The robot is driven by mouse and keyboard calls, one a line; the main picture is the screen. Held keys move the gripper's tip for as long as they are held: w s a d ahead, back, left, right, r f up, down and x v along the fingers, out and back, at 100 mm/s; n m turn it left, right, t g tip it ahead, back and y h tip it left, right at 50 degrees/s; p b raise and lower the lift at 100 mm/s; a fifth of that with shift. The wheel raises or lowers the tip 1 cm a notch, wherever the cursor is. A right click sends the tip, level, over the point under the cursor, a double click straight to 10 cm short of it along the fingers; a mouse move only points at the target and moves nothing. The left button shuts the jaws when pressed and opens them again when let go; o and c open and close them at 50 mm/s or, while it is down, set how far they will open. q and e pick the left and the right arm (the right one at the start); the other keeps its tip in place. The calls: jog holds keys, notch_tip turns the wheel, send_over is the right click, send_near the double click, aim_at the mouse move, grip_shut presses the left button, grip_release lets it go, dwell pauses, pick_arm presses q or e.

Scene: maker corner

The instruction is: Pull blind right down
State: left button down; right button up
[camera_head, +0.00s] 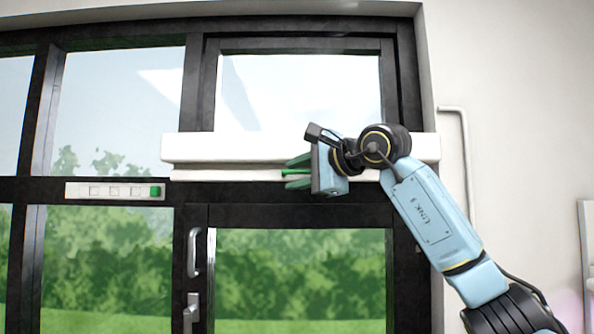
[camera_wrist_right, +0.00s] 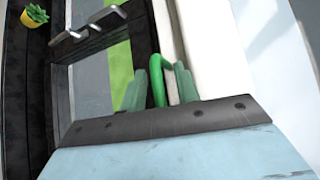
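The right blind is rolled up in a white housing (camera_head: 215,148) above the dark-framed glass door, with a pale bottom rail (camera_head: 225,176) along its lower edge. A bright green pull handle (camera_head: 290,172) sticks out from the rail; its curved end also shows in the right wrist view (camera_wrist_right: 158,85). My right gripper (camera_head: 290,172) is at the rail, with one green finger above the handle and one below. The fingers look apart, with small gaps to the handle. My left gripper is not in view.
A white panel with a green end (camera_head: 110,191) is on the frame at left. Door handles (camera_head: 193,252) stand out below the blind. A white pipe (camera_head: 465,165) runs down the right wall. A potted plant (camera_wrist_right: 34,16) shows in the wrist view.

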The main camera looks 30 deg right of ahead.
jog(key=shift+w, duration=0.1)
jog(key=shift+c, duration=0.4)
grip_shut()
jog(key=shift+f, duration=0.1)
